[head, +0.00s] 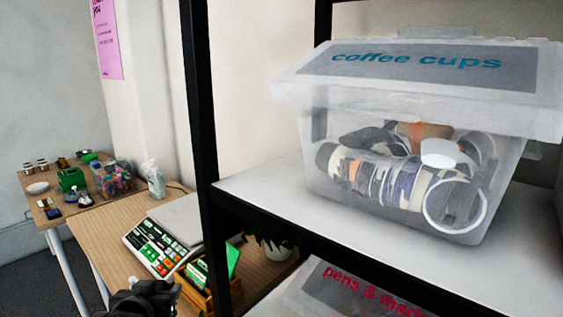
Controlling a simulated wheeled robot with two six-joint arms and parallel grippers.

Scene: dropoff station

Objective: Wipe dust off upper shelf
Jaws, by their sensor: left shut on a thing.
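The white upper shelf (263,195) sits in a black-framed rack at the right. A clear lidded box (318,190) labelled "coffee cups", full of cups, stands on it. I cannot make out dust on the bare shelf. My left gripper (146,299) is a dark shape at the bottom edge, low and left of the rack, apart from the shelf. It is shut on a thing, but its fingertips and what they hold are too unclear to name. My right gripper is out of view.
A black rack post (199,110) stands at the shelf's left end. A second box (345,291) labelled "pens & mark…" is below. A wooden table (100,262) holds a scale (150,250), a pump bottle (154,180) and a wooden holder with green items (192,293).

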